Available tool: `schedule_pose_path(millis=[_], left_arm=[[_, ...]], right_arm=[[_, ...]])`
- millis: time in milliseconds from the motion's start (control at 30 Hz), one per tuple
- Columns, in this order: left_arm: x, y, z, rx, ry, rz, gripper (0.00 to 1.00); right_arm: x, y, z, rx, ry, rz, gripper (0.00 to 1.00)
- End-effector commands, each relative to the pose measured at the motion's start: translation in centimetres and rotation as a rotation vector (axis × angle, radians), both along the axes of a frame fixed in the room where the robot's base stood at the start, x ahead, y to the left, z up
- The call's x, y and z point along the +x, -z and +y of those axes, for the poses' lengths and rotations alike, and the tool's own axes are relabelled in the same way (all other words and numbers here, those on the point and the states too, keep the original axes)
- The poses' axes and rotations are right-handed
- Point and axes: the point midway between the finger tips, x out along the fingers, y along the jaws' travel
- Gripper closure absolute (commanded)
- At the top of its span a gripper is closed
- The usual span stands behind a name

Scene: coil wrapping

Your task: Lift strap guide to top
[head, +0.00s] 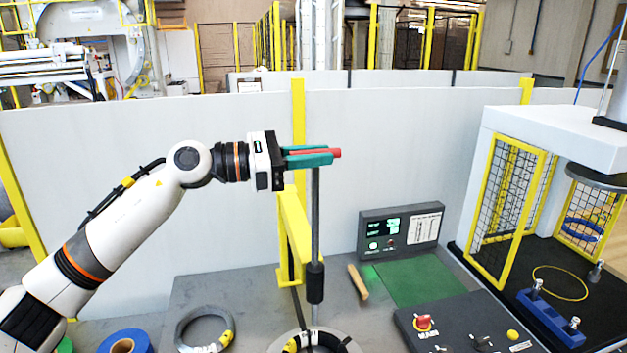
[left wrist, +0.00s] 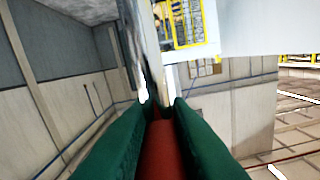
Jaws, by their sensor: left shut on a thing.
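The strap guide appears to be the red piece (head: 336,153) at the top of a thin upright grey rod (head: 316,215). My left gripper (head: 308,157), with green fingers, is shut on this red piece. The piece's red end sticks out past the fingertips to the right. In the left wrist view the red piece (left wrist: 160,150) lies between the two green fingers, which hide its sides. A black sleeve (head: 316,283) sits low on the rod, above a ring-shaped coil (head: 284,345) with a black and yellow wrap. My right gripper is not in view.
A yellow post (head: 294,230) stands just behind the rod. A grey coil (head: 205,328) and a blue roll (head: 125,342) lie at the lower left. A control box (head: 400,229), a wooden-handled tool (head: 358,282) and a button panel (head: 470,325) are to the right.

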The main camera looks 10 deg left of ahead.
Motion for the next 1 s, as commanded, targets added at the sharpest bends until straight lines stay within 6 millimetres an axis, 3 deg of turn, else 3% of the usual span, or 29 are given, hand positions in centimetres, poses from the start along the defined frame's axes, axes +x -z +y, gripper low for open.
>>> schedule_pose_path(millis=[33, 200, 600, 633, 733, 1000], left_arm=[[0.0, -1.2, 0.0, -0.003, -0.003, -0.009, 1.00], [0.1, -2.4, 0.1, -0.002, -0.003, -0.005, 1.00], [0.1, -3.0, 0.2, -0.008, -0.006, -0.011, 1.00], [0.1, -3.1, 0.2, -0.007, -0.006, -0.012, 0.80], [0.1, -2.9, 0.1, -0.006, -0.005, -0.009, 0.63], [0.0, -2.5, 0.1, -0.001, -0.002, -0.003, 0.62]], right_arm=[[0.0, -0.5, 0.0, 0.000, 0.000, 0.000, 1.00], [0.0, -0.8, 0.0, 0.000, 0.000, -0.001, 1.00], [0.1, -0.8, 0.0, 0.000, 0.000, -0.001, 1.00], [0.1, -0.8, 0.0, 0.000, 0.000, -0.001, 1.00], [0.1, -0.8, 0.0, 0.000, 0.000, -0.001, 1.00], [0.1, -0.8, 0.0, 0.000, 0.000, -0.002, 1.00]])
